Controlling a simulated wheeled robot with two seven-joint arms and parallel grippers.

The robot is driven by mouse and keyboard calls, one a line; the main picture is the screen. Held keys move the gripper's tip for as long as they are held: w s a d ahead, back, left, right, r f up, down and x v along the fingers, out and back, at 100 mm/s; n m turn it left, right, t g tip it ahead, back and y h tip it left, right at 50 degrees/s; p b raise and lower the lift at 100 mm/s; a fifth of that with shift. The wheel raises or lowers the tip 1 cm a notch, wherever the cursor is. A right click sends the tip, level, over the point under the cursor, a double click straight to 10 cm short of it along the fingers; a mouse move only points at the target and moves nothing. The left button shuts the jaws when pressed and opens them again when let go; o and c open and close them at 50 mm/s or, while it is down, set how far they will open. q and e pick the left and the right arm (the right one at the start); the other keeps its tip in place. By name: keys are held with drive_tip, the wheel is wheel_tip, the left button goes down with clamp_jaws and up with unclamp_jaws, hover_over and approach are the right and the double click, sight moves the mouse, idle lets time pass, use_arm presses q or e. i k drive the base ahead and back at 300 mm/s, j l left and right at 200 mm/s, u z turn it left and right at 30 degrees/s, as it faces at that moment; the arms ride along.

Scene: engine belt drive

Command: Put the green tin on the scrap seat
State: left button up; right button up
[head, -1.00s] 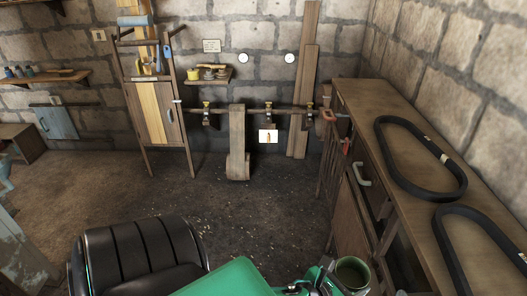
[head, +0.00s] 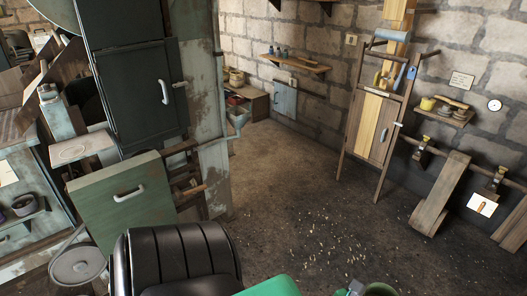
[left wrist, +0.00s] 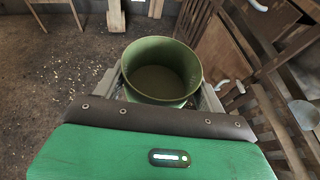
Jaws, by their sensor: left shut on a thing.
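The green tin (left wrist: 162,98) is an open, empty-looking cylinder, held between the two fingers of my left gripper (left wrist: 164,84) in the left wrist view. Its mouth faces up toward the camera. In the head view only the top of the tin (head: 380,290) shows at the bottom edge, beside part of my left gripper (head: 354,289). The tin is held clear of the floor. I cannot make out for certain which thing is the scrap seat. My right gripper is not in view.
A green panel with a white handle (head: 125,196) and a dark cabinet (head: 128,95) stand at left. A round grey disc (head: 78,266) is low at left. The floor (head: 300,215) between is open.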

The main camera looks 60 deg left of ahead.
sight(71, 153)
drive_tip(key=u, duration=1.55)
drive_tip(key=j+u, duration=0.1)
drive_tip(key=u, duration=0.35)
drive_tip(key=i+u, duration=0.15)
drive_tip(key=u, duration=0.3)
drive_tip(key=i+u, duration=0.1)
drive_tip(key=u, duration=0.35)
